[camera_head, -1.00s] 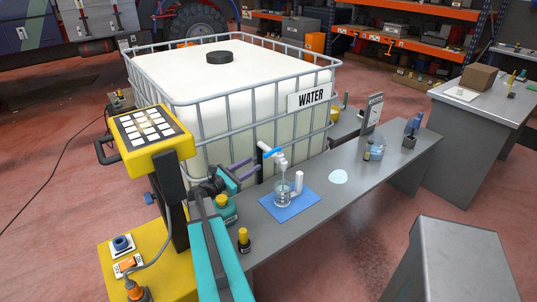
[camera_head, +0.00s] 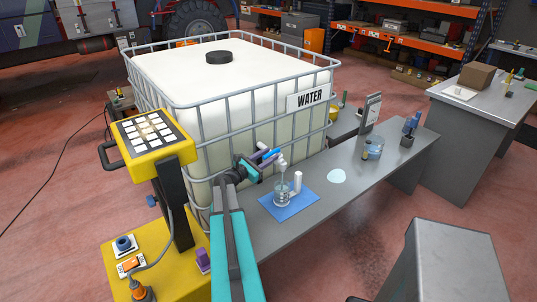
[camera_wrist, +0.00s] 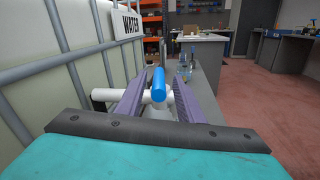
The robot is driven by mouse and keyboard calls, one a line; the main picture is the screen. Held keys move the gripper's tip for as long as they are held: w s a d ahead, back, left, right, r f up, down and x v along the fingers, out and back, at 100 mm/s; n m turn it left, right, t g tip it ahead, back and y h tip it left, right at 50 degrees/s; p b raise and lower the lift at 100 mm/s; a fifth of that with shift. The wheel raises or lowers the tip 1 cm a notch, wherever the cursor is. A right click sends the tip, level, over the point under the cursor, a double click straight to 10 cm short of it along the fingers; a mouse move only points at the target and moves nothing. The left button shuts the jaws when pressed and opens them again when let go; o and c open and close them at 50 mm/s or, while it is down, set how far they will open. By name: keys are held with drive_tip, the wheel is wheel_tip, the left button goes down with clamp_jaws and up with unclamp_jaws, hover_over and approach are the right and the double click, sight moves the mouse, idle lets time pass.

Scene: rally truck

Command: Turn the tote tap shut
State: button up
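The white tote (camera_head: 240,125) stands in a grey cage with a WATER sign. Its white tap (camera_head: 282,162) sticks out at the front, with a blue handle (camera_head: 271,153). A thin pale stream shows between the spout and a clear beaker (camera_head: 282,193) on a blue mat (camera_head: 301,203). My gripper (camera_head: 266,159) is at the tap's handle. In the wrist view the blue handle (camera_wrist: 158,84) stands between my two purple fingers (camera_wrist: 158,92), which are apart with gaps on both sides. The white pipe (camera_wrist: 104,95) passes behind the left finger. The spout's lower end is hidden there.
The grey bench (camera_head: 345,185) holds a white cylinder (camera_head: 297,181) beside the beaker and a pale puddle (camera_head: 337,176). The cage bars (camera_wrist: 78,65) are close on the left. A yellow stand with a keypad (camera_head: 150,133) is left of my arm.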

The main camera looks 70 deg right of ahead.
drive_tip(key=shift+d, duration=0.1)
clamp_jaws()
drive_tip(key=shift+s, duration=0.1)
